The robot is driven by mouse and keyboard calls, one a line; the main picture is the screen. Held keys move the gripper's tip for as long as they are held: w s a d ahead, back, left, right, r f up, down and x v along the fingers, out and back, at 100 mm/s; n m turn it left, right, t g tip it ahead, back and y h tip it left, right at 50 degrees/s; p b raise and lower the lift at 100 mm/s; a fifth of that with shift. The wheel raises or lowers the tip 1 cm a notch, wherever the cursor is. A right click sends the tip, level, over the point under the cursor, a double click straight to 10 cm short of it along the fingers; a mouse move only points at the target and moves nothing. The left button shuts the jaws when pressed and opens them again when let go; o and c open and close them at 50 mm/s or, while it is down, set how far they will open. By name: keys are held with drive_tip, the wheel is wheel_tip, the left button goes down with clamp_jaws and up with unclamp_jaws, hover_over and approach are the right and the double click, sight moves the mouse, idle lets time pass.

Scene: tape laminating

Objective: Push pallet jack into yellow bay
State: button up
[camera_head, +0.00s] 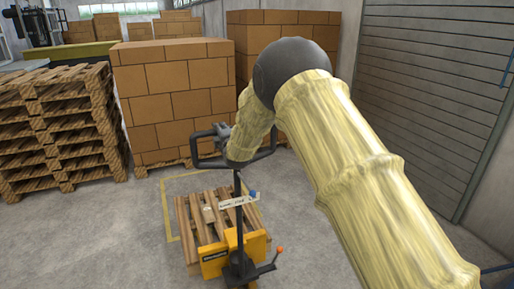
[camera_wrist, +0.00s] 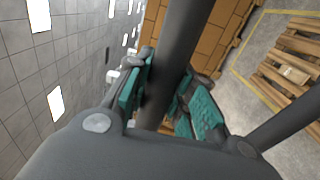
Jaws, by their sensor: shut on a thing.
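The yellow pallet jack (camera_head: 218,258) stands at the lower middle of the head view, with its dark handle post rising to a looped handle (camera_head: 198,148). A wooden pallet (camera_head: 190,222) sits on its forks. The yellow bay outline (camera_head: 170,222) is painted on the floor around the pallet's far and left sides; its right part is hidden behind my arm and the jack. In the wrist view, my gripper (camera_wrist: 165,100) is shut around the dark handle bar (camera_wrist: 178,40). The pallet (camera_wrist: 290,75) and the yellow line (camera_wrist: 245,85) also show there at the right.
A tall stack of empty pallets (camera_head: 60,130) stands at the left. Brick-patterned box stacks on pallets (camera_head: 175,95) stand behind the bay. A grey shutter wall (camera_head: 430,90) is at the right. Bare concrete floor (camera_head: 110,240) lies left of the jack.

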drive_tip(key=b+x, duration=0.3)
drive_tip(key=x, duration=0.4)
drive_tip(key=shift+w+a, duration=0.15)
drive_tip(key=shift+w, duration=0.1)
drive_tip(key=shift+f, duration=0.1)
